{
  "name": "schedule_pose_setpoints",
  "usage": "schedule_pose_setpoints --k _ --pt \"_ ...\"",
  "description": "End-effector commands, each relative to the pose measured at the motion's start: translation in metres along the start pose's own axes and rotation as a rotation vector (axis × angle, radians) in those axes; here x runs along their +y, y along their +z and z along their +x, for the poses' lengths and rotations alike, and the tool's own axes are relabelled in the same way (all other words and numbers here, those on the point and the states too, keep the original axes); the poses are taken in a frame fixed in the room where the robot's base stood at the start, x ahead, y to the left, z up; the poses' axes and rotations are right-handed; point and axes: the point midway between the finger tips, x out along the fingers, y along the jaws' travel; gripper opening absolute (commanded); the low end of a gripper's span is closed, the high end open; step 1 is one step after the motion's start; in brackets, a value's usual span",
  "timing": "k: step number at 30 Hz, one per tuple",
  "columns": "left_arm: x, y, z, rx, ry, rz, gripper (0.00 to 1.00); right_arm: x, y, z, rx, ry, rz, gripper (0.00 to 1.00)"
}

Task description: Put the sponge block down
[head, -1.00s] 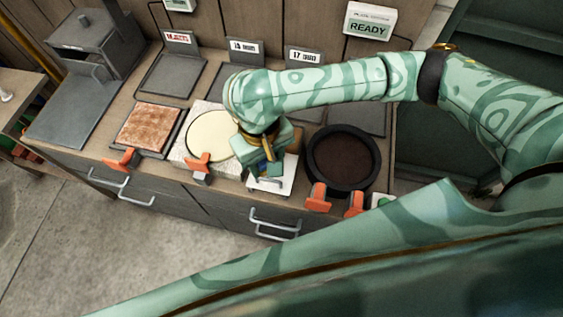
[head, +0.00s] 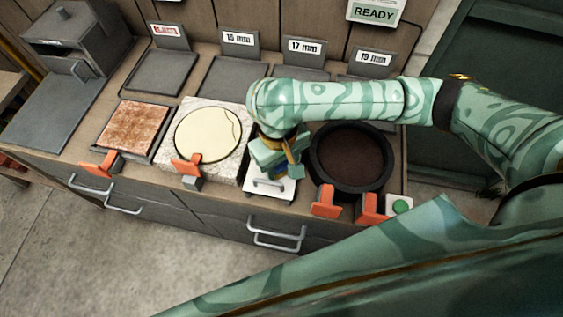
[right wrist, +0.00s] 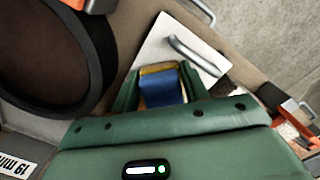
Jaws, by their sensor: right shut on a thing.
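The sponge block (right wrist: 160,88), blue with yellow edges, is between the fingers of my right gripper in the right wrist view. My right gripper (head: 273,172) is shut on it. In the head view the gripper and wrist hide most of the block. The gripper points down over a white plate with a metal handle (head: 271,188), at the counter's front edge. The plate also shows in the right wrist view (right wrist: 185,50), just beyond the block. I cannot tell whether the block touches it. My left gripper is not in view.
A dark round pan (head: 350,160) with orange clamps (head: 326,202) stands close to the right of the gripper. A pale disc on a stone slab (head: 205,135) lies left, and a rusty plate (head: 130,128) farther left. Labelled grey stands (head: 240,80) line the back.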

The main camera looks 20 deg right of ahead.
Motion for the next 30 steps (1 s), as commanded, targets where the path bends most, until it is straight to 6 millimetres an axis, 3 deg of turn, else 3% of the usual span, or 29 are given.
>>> schedule_pose_setpoints --k 1,2,12,24,30 --pt "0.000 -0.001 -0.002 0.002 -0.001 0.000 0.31 0.000 0.000 0.000 0.000 0.001 0.001 0.08" --pt "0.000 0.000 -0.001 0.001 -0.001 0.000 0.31 0.000 0.000 0.001 0.000 0.000 0.001 0.53" --pt "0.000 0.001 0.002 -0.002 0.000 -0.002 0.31 0.000 0.000 -0.001 0.000 -0.001 -0.001 0.54" --pt "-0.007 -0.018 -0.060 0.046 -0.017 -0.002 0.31 0.000 0.000 -0.092 0.007 0.001 0.001 0.54" --pt "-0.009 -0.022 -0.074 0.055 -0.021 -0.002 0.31 0.000 0.000 -0.118 0.002 0.000 0.000 0.54"
